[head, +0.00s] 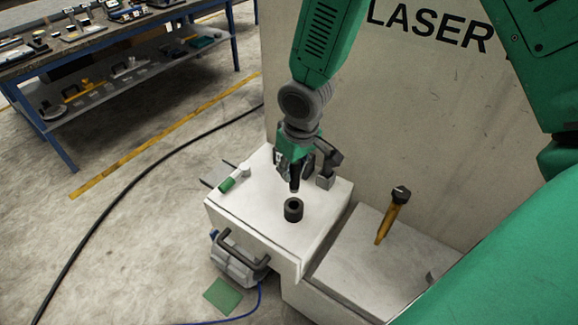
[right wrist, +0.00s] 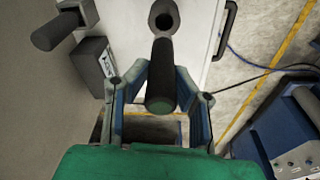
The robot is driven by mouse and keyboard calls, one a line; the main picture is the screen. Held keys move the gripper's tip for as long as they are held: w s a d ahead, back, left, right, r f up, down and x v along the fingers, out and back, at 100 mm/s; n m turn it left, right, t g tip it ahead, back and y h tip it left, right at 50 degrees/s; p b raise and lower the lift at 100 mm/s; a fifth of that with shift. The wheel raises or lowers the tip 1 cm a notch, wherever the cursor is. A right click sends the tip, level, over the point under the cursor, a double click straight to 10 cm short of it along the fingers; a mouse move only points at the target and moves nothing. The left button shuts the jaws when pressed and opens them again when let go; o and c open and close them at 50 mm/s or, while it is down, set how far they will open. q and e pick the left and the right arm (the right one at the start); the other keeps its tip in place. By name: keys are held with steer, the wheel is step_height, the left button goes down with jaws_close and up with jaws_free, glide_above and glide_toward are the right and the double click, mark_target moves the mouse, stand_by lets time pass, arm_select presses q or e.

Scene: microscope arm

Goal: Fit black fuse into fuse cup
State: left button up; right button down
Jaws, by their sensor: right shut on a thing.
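My right gripper (head: 294,172) hangs over the white box top and is shut on the black fuse (head: 294,184). The fuse is a dark cylinder pointing down, roughly upright. The fuse cup (head: 293,209) is a short black ring with an open hole, standing on the white top just below the fuse. The fuse's lower end appears apart from the cup. In the right wrist view, the fuse (right wrist: 162,72) sits between the fingers (right wrist: 161,92) with a green end towards the camera. The cup's hole (right wrist: 164,20) shows beyond it, uncovered. My left gripper is not in view.
A green-and-white cylinder (head: 234,178) lies at the left of the white top (head: 250,215). A grey lever fixture (head: 327,165) stands close to the right of my gripper. A yellow-handled black tool (head: 393,214) stands on the lower surface. The LASER panel (head: 400,110) rises behind.

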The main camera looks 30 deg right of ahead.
mark_target(291, 185)
steer(key=f, duration=0.1)
steer(key=f+b, duration=0.1)
steer(key=f, duration=0.1)
steer(key=shift+d+f, duration=0.1)
steer(key=shift+d, duration=0.15)
steer(key=shift+a+f+b, duration=0.25)
steer(key=shift+f+b, duration=0.35)
steer(key=shift+b, duration=0.05)
steer(key=shift+a+f, duration=0.25)
steer(key=shift+f, duration=0.05)
steer(key=shift+d, duration=0.35)
steer(key=shift+a, duration=0.1)
steer(key=shift+a, duration=0.3)
